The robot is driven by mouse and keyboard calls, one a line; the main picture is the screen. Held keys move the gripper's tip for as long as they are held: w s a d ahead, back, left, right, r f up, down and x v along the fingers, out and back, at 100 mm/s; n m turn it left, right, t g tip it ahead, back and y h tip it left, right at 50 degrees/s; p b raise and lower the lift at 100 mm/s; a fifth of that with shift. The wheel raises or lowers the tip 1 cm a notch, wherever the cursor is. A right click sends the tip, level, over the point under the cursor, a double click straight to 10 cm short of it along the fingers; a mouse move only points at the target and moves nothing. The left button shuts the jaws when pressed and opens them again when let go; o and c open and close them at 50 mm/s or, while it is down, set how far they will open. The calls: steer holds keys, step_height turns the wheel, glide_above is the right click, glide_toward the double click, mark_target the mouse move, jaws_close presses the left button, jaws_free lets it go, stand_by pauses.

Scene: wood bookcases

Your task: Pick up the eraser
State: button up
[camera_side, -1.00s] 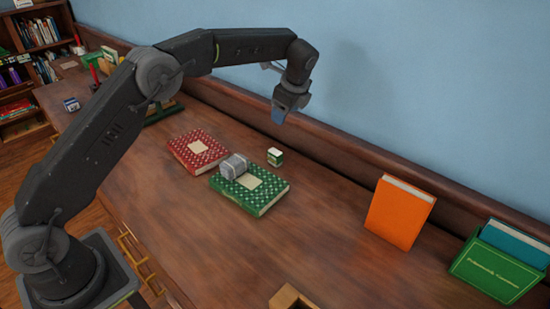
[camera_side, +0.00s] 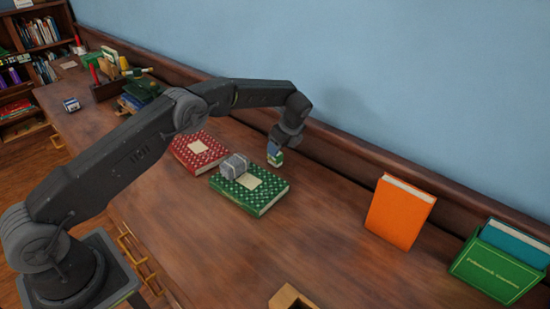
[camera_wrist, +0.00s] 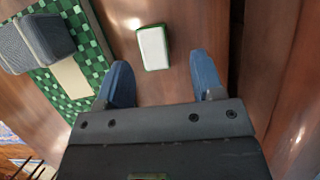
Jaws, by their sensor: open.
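The eraser is a small block with a white top and green sides. In the side view the eraser (camera_side: 277,160) stands on the desk behind the green book, partly hidden by my gripper (camera_side: 274,149), which is right above it. In the wrist view the eraser (camera_wrist: 153,48) lies ahead of the gap between the two blue fingers of my gripper (camera_wrist: 162,74), nearer the left finger. The fingers are open and nothing is between them. I cannot tell the exact height of the fingertips over the eraser.
A green patterned book (camera_side: 262,199) with a grey block (camera_side: 234,166) on it lies close by; a red book (camera_side: 186,158) is beside it. An orange book (camera_side: 399,212) and a green holder (camera_side: 497,268) stand to the right. The wall ledge (camera_side: 340,170) runs behind.

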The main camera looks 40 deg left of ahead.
steer(key=x, duration=0.5)
steer(key=shift+s, duration=0.35)
steer(key=shift+c, duration=0.3)
steer(key=c, duration=0.9)
steer(key=shift+c, duration=0.2)
steer(key=shift+r, duration=0.15)
steer(key=r, duration=0.4)
steer(key=shift+s+a+r, duration=0.1)
steer(key=shift+a+r, duration=0.1)
steer(key=shift+a, duration=0.05)
steer(key=s+a+r, duration=0.6)
steer(key=a, duration=0.3)
steer(key=shift+s+r, duration=0.15)
steer(key=shift+s, duration=0.05)
steer(key=shift+a, duration=0.1)
